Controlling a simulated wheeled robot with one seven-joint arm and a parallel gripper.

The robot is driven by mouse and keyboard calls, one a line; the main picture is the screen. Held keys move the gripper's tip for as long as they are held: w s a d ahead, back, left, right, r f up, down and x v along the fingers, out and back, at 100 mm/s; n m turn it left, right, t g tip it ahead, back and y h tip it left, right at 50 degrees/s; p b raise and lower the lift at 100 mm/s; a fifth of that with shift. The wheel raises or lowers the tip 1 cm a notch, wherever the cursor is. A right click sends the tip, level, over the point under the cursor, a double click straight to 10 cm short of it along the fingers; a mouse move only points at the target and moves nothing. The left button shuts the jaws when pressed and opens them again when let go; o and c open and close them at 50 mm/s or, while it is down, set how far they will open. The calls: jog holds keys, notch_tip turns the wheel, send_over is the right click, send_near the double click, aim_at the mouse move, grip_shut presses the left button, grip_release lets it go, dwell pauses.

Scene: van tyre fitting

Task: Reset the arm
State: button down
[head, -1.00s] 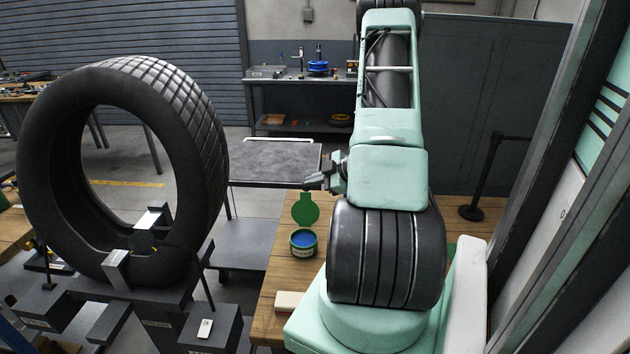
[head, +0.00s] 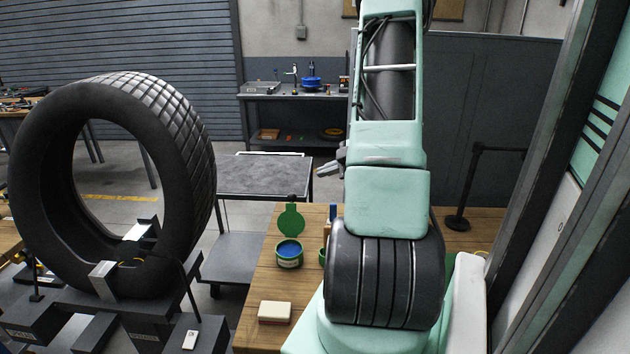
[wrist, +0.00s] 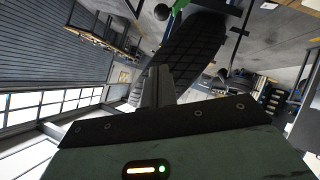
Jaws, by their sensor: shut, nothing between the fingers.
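My gripper (head: 330,172) sticks out to the left from behind my mint-green arm in the head view, above the wooden bench (head: 262,276). Its fingers are shut with nothing between them. They also show as a dark closed pair in the wrist view (wrist: 158,85). The fingertips are apart from everything around them. Most of the wrist is hidden behind my arm. The wrist view is turned on its side and shows the tyre (wrist: 195,45) beyond the fingers.
A large tyre (head: 188,130) stands upright on a dark fixture at the left. On the bench are an open green tin (head: 289,257) with blue contents and a pale block (head: 274,312). A grey table (head: 265,175) stands behind. A post (head: 466,190) stands at the right.

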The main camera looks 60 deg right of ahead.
jog(key=shift+s+r, duration=0.25)
jog(key=shift+s, duration=0.1)
